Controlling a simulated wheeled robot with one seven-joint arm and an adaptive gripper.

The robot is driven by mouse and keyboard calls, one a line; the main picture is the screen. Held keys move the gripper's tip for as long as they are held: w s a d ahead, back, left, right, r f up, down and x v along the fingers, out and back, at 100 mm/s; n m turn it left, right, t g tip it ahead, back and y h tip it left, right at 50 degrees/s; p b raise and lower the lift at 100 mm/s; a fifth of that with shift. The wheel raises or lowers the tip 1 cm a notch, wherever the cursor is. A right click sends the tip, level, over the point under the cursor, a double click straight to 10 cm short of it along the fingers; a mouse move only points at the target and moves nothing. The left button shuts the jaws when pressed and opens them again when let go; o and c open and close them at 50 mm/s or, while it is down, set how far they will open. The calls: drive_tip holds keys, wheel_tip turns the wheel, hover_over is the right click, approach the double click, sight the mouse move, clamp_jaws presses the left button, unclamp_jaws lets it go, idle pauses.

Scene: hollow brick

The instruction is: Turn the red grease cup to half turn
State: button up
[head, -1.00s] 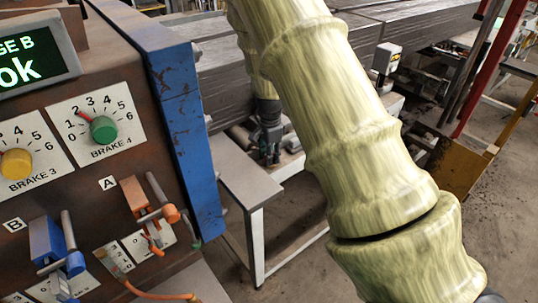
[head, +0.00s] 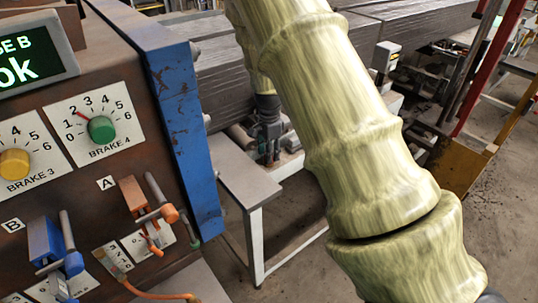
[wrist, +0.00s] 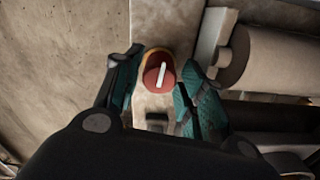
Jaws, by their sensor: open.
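The red grease cup (wrist: 155,79) shows in the wrist view as a round red cap with a white bar across its face. The bar stands nearly upright in the picture, its top leaning slightly right. A tan-orange rim shows behind the cap's upper edge. My gripper (wrist: 159,69) is open, with one teal finger left of the cup and one right of it. I cannot tell whether either finger touches it. In the head view my gripper (head: 270,140) is small and partly hidden by my arm; the cup cannot be made out there.
In the wrist view a large pale cylinder (wrist: 270,58) lies close on the right. In the head view a control panel (head: 150,95) with dials and clamps fills the left.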

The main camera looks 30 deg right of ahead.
wheel_tip(320, 180, up, 11)
drive_tip(key=shift+d+f, duration=0.15)
drive_tip(key=shift+f, duration=0.05)
idle(0.4)
